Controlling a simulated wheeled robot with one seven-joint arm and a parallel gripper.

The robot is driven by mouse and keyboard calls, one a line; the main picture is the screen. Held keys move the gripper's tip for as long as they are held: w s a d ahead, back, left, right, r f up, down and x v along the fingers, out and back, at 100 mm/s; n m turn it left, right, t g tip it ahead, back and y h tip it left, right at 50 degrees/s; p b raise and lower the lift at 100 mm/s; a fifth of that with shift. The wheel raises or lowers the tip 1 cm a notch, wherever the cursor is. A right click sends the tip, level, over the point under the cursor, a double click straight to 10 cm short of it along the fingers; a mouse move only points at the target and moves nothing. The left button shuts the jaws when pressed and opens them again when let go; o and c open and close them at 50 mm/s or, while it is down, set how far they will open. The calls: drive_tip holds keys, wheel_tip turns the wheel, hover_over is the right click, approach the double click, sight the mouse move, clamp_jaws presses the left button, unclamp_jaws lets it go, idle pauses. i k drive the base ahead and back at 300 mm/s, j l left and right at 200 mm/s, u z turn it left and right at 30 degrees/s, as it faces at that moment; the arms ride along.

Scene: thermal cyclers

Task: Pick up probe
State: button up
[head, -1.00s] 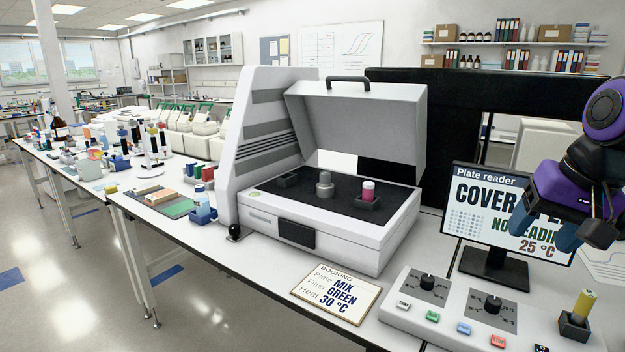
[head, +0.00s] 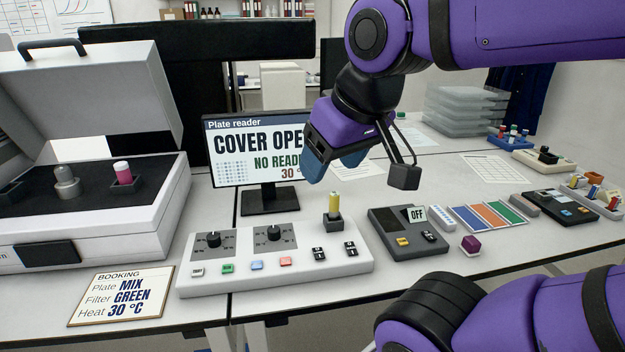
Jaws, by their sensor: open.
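A yellow-topped upright stick (head: 334,203), which looks like the probe, stands in a small dark square holder (head: 333,223) at the back right of the white control panel (head: 215,277). No label on it confirms this. My gripper (head: 334,166) is open, with its blue fingers pointing down. In the picture it is just above the yellow top and overlaps the right edge of the screen. I cannot tell its depth relative to the stick, and nothing shows between its fingers.
The monitor (head: 262,150) is behind the panel.

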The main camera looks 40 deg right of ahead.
sight(334, 195)
drive_tip(key=z, duration=0.8)
